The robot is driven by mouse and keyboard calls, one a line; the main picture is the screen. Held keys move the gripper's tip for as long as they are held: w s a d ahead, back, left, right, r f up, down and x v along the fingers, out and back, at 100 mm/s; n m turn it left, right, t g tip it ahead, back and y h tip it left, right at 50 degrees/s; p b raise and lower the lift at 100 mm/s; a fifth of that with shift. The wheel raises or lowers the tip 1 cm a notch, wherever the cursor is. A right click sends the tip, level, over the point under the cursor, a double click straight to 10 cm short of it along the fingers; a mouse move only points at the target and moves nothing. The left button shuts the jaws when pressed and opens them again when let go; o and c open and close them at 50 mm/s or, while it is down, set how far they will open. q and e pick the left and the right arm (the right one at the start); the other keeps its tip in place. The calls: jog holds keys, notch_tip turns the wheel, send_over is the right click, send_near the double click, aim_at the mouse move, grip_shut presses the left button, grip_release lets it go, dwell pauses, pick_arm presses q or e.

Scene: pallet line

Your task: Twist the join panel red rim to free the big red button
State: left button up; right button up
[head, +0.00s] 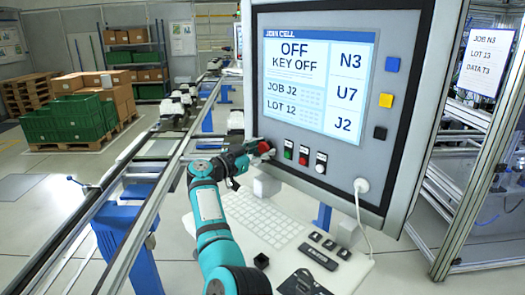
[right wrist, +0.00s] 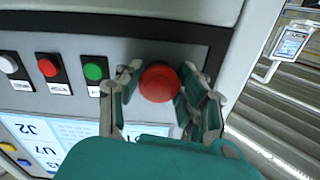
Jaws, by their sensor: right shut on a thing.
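The join panel (head: 385,205) is a grey upright console with a lit screen (head: 318,80) reading "JOIN CELL", "OFF" and "KEY OFF". The big red button (head: 264,147) sits at the panel's lower left corner. In the right wrist view the round red button (right wrist: 159,82) shows between my fingers, its red rim partly hidden by them. My right gripper (head: 256,151) is shut on the red rim, with one finger on each side, as the right wrist view (right wrist: 160,92) shows. My left gripper is not in view.
Green (head: 288,149), red (head: 304,155) and white (head: 320,162) small buttons sit close beside the big one. A keyboard (head: 262,220) lies on the shelf below. A conveyor rail (head: 130,160) runs at the left. A white cable (head: 361,215) hangs at the right.

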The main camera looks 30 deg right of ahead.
jog(key=c, duration=0.4)
jog(key=shift+f+m+b, duration=0.2)
jog(key=shift+m+b, duration=0.4)
jog(key=shift+b, duration=0.2)
jog(key=shift+m+b, duration=0.7)
jog(key=shift+m, duration=0.1)
jog(key=shift+m+b, duration=0.95)
jog(key=shift+m, duration=0.05)
pick_arm(q)
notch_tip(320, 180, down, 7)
jog(key=b, duration=0.1)
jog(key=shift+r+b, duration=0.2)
jog(key=shift+b, duration=0.1)
pick_arm(e)
jog(key=shift+w+r+m, duration=0.1)
jog(key=shift+r+m, duration=0.1)
jog(key=shift+m, duration=0.8)
jog(key=o, duration=1.2)
